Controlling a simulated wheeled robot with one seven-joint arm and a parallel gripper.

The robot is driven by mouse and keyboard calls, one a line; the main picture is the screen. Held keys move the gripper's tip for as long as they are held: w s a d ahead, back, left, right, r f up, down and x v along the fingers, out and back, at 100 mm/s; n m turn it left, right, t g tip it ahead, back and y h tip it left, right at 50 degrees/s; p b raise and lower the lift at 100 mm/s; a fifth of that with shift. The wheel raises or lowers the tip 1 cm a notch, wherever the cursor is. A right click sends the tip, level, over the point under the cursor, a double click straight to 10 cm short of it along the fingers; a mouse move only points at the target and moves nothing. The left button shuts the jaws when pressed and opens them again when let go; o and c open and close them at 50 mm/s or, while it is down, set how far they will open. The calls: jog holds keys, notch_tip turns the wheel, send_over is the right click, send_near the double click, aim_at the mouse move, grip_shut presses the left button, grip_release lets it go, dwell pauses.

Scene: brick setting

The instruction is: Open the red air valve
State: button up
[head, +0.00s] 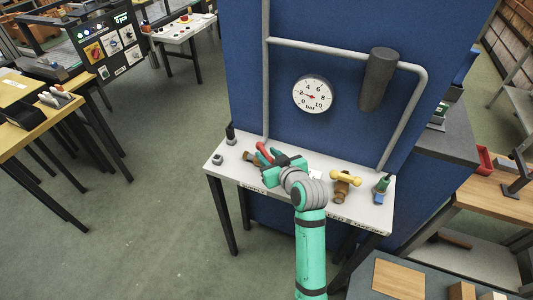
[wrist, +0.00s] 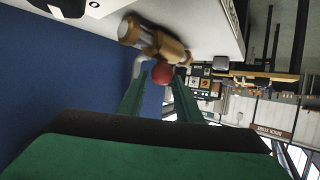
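The red air valve shows in the head view as a curved red handle (head: 264,149) beside a brass body (head: 251,157), on the left part of a white bench. In the wrist view its brass body (wrist: 165,45) is at the top, with the rounded red handle end (wrist: 162,73) below it. My gripper (head: 271,157) is at the red handle in the head view and partly covers the valve. In the wrist view its green fingers (wrist: 161,88) are spread, one on each side of the red end. Small gaps seem to remain; contact is not clear.
A second brass valve with a yellow handle (head: 345,178) stands right of my arm on the white bench (head: 228,171). A blue panel (head: 245,60) behind carries grey pipes, a dark cylinder (head: 377,80) and a gauge (head: 313,95). Floor left of the bench is clear.

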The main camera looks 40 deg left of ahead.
jog(key=shift+w+a+f, duration=0.25)
jog(key=shift+w+a, duration=0.1)
jog(key=shift+a, duration=0.4)
jog(key=shift+s, duration=0.1)
jog(key=shift+d, duration=0.1)
grip_shut()
